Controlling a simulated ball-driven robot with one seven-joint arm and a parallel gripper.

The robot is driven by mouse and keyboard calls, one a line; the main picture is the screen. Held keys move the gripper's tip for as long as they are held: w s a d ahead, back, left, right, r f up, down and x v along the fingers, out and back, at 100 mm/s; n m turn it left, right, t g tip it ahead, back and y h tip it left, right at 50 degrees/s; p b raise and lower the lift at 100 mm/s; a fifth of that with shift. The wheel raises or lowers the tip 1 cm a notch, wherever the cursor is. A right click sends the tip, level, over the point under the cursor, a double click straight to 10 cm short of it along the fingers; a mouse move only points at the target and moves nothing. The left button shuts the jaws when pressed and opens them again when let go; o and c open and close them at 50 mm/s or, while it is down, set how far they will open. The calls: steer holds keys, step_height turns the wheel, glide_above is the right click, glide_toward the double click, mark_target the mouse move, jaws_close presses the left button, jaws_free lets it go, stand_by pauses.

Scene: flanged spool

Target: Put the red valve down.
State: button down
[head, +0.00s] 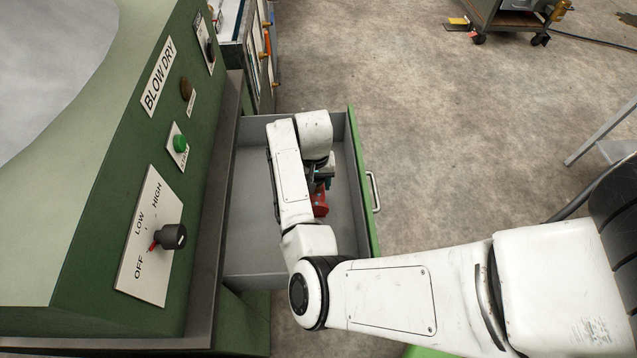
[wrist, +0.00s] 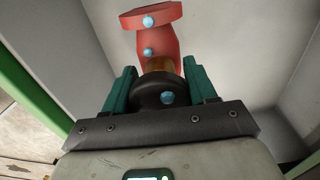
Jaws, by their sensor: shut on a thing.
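The red valve (head: 320,204) hangs at my gripper (head: 323,176), over the open drawer (head: 252,215) in the head view. My arm hides part of both. In the wrist view the red valve (wrist: 152,48) has a flanged red body, a brass-coloured collar and a round black part. The teal fingers of my gripper (wrist: 158,75) are shut on it, one on each side of the collar and black part. The grey drawer walls and floor (wrist: 232,50) lie behind the valve. I cannot tell whether the valve touches the drawer floor.
The drawer's green front (head: 360,180) with its handle (head: 374,192) stands to the right. The green machine with a control panel (head: 150,240) is on the left. The visible drawer floor is bare. A cart (head: 510,18) stands far off on the open concrete floor.

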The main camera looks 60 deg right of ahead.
steer(key=shift+w+d+f, duration=0.25)
steer(key=shift+w+f, duration=0.15)
steer(key=shift+f, duration=1.45)
steer(key=shift+f, duration=0.15)
steer(key=shift+c, duration=1.7)
jaws_free()
steer(key=shift+s, duration=0.1)
step_height(320, 180, up, 12)
steer(key=shift+r, duration=0.1)
